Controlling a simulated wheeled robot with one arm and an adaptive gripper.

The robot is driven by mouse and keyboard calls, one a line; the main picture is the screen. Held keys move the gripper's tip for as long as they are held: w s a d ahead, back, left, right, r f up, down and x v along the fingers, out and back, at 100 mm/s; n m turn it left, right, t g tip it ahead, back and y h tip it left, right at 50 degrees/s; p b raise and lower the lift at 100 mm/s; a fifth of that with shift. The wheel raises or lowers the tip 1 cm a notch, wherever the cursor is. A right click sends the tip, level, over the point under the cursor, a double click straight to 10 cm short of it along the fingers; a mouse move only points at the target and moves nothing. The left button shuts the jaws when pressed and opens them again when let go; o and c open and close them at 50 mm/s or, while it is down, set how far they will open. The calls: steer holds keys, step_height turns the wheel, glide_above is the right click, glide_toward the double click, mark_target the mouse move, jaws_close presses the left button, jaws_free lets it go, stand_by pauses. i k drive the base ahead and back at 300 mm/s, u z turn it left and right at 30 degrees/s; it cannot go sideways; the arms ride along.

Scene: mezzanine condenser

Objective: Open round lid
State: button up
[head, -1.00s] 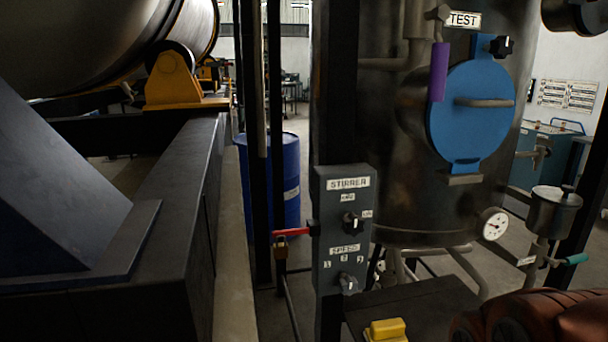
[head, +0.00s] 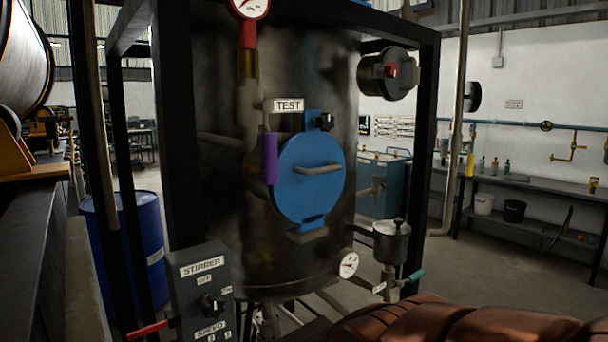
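The round blue lid (head: 308,180) is on the front of a dark, stained metal tank (head: 235,125). It looks closed over its port. A grey bar handle (head: 318,169) crosses its middle. A black knob (head: 325,121) sits on the blue tab at its top, and a grey bracket (head: 308,235) is below it. A purple grip (head: 270,160) hangs at its left edge under the TEST label (head: 288,105). My gripper is not in view.
A black frame (head: 172,120) surrounds the tank. A gauge (head: 348,265) and small metal pot (head: 391,240) are at lower right. Floor beyond, at right, is open.

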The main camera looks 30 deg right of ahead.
mark_target(318, 170)
steer(key=k, duration=0.5)
steer(key=z, duration=1.4)
steer(key=i, duration=0.8)
steer(key=u, duration=2)
